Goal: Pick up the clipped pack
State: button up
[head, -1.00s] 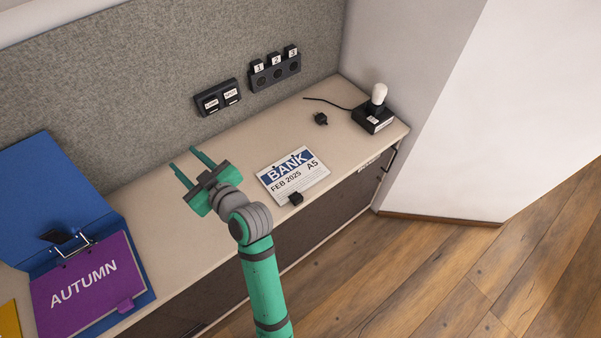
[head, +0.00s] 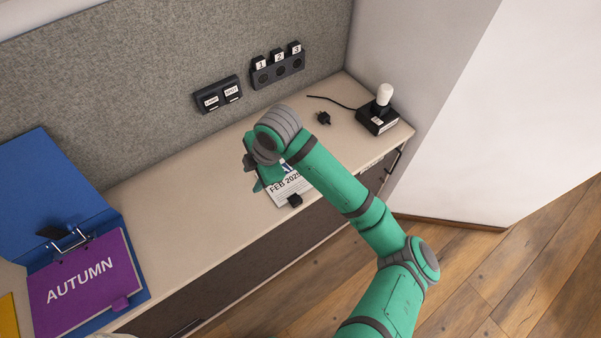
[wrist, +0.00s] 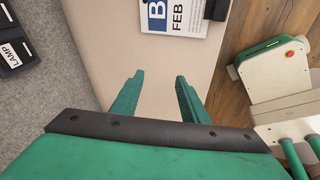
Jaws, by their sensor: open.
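The clipped pack (head: 289,192) is a stack of white paper printed "FEB 2025" with a black binder clip (head: 295,200) on its front edge. It lies flat near the front edge of the counter, and my arm hides much of it in the head view. In the wrist view the pack (wrist: 180,20) shows at the top with its blue band, and the clip (wrist: 217,8) is at its right. My gripper (wrist: 156,80) is open and empty, with its two green fingers apart over bare counter, short of the pack.
A blue binder (head: 50,190) with a purple "AUTUMN" sheet (head: 85,280) lies open at the left.

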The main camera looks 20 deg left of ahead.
jog(key=w+d+n+h, duration=0.15)
jog(key=d+h, duration=0.25)
jog(key=d, duration=0.6)
send_over(297, 199)
jog(key=shift+g, duration=0.3)
jog(key=f, duration=0.5)
jog(key=shift+s+d+f, duration=0.15)
jog(key=shift+s+f, duration=0.05)
jog(key=shift+s, duration=0.05)
jog(key=shift+d+f, duration=0.35)
jog(key=shift+f, duration=0.1)
jog(key=shift+a+f, duration=0.25)
jog(key=shift+f, duration=0.25)
jog(key=f, duration=0.4)
jog(key=shift+w+a+f, duration=0.1)
jog(key=shift+w+a, duration=0.15)
jog(key=shift+a, duration=0.05)
jog(key=shift+c, duration=0.6)
grip_shut()
